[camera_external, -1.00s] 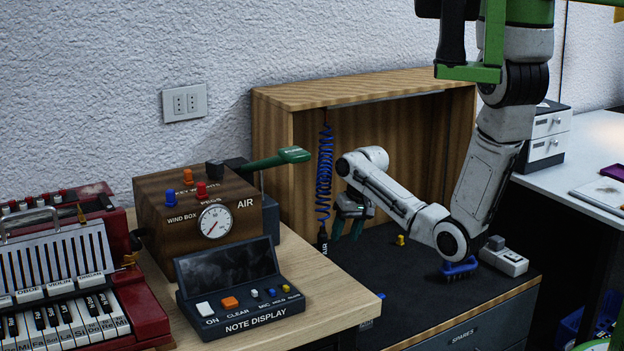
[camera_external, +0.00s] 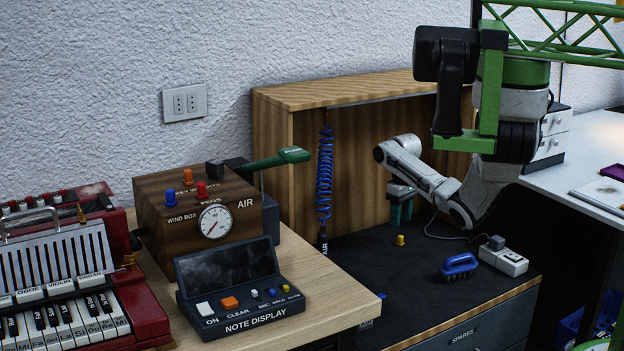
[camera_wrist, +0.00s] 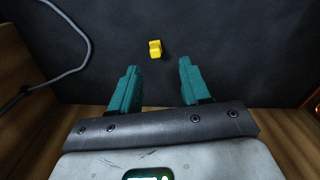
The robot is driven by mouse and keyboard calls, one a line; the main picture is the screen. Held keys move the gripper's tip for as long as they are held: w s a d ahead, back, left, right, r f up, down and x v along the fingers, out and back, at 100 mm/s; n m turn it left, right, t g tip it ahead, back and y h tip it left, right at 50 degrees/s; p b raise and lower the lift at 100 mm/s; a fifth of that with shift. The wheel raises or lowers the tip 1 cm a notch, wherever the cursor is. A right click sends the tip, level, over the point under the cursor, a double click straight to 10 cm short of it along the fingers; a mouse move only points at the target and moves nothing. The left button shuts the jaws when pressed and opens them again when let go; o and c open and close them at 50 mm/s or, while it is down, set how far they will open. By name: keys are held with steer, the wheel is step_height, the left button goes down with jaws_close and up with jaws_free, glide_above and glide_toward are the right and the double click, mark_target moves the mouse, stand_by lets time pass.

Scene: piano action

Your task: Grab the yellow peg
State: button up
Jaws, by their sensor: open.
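The yellow peg (camera_external: 400,240) stands on the dark mat (camera_external: 385,275) inside the wooden cabinet's bench. In the wrist view the yellow peg (camera_wrist: 155,48) lies just beyond my fingertips, roughly centred between them. My gripper (camera_external: 401,222) has teal fingers pointing down, above and slightly behind the peg. In the wrist view my gripper (camera_wrist: 158,70) is open with nothing between its fingers.
A blue brush-like object (camera_external: 460,264) and a white power strip (camera_external: 503,257) with a grey cable sit on the mat to the right. A blue coiled air hose (camera_external: 325,175) hangs at the left. The wooden cabinet (camera_external: 350,165) stands close behind my gripper.

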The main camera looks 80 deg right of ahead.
mark_target(401, 236)
steer(key=shift+s+d+f+b, duration=0.15)
steer(key=shift+f+b, duration=0.4)
steer(key=shift+f, duration=0.95)
steer(key=shift+d+f+b, duration=0.2)
steer(key=shift+f+b, duration=0.35)
steer(key=shift+f, duration=0.9)
steer(key=shift+c, duration=0.2)
jaws_close()
